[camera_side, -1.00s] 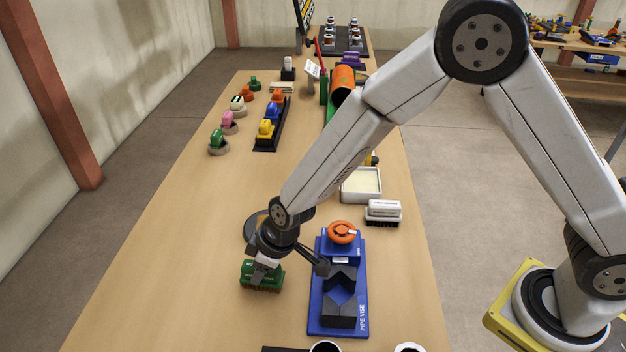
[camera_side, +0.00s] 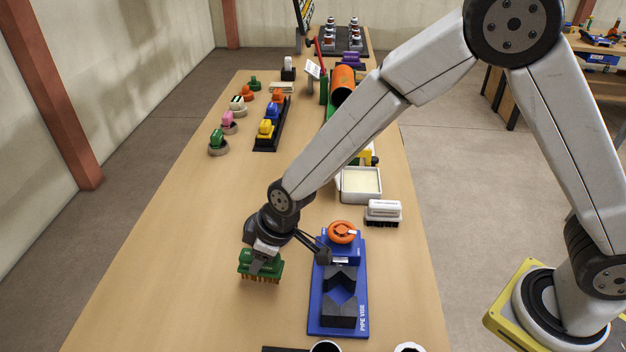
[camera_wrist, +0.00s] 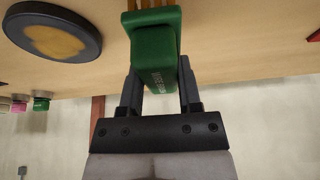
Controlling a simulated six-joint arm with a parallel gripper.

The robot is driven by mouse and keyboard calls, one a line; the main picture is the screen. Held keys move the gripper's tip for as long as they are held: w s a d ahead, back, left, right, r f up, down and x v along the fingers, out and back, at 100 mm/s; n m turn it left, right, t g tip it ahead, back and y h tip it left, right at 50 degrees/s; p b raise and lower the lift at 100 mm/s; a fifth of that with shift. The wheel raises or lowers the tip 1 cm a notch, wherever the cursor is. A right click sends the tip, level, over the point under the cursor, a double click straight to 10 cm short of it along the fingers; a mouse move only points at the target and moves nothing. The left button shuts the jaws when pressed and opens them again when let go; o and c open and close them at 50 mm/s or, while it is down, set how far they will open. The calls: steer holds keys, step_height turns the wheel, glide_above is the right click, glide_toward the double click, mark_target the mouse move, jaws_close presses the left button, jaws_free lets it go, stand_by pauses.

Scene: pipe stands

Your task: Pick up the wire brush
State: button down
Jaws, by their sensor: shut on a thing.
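The wire brush (camera_side: 260,266) has a green body and brass-coloured bristles pointing down. My gripper (camera_side: 264,252) is shut on its green body from above. In the side view the brush hangs near the table to the left of the blue pipe vise, and the bristles look clear of the surface. In the wrist view the green brush body (camera_wrist: 156,55) sits between my two dark fingers (camera_wrist: 160,85), with white lettering on its side. Its bristles are mostly cut off at the top edge there.
The blue pipe vise (camera_side: 318,300) with an orange handwheel stands just right of the brush. A white-topped brush (camera_side: 383,211) and a white tray (camera_side: 379,194) lie beyond it. A dark round dish (camera_wrist: 20,32) shows in the wrist view.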

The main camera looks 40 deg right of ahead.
steer(key=s+d+r, duration=0.6)
steer(key=s+r, duration=0.3)
steer(key=s, duration=0.3)
steer(key=shift+s+r, duration=0.3)
stand_by(0.4)
steer(key=c, duration=0.8)
jaws_free()
jaws_close()
steer(key=w+f, duration=0.3)
steer(key=w, duration=1.6)
steer(key=shift+w+d+f, duration=0.15)
steer(key=shift+w+d, duration=0.1)
steer(key=shift+d, duration=0.1)
